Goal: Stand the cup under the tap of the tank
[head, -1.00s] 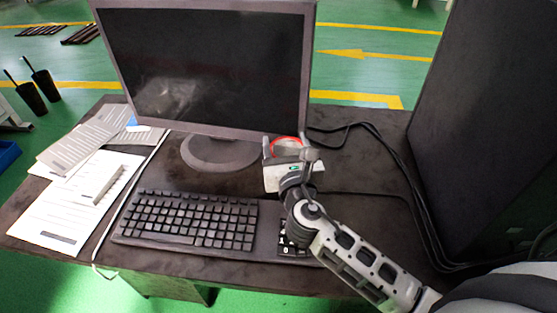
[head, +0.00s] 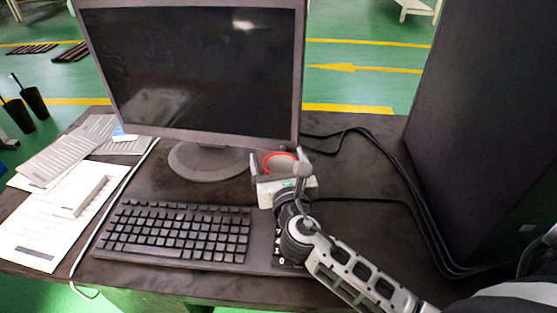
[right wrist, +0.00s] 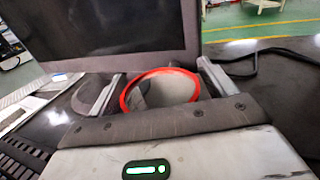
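The cup (head: 281,154) shows as a red rim between the fingers of my right gripper (head: 279,156), on the desk just right of the monitor's foot. In the right wrist view the red-rimmed cup (right wrist: 160,73) has a greyish inside. The fingers of my right gripper (right wrist: 160,80) lie on either side of it, with narrow gaps visible between them and the rim. The gripper looks open around the cup. The cup's lower part is hidden behind the gripper body. No tank or tap is in view. My left gripper is not in view.
A monitor (head: 195,70) stands behind the gripper. A keyboard (head: 180,235) lies in front and papers (head: 60,215) lie at the left. A large dark panel (head: 475,130) rises at the right, with black cables (head: 405,205) beside it. The desk between gripper and cables is mostly clear.

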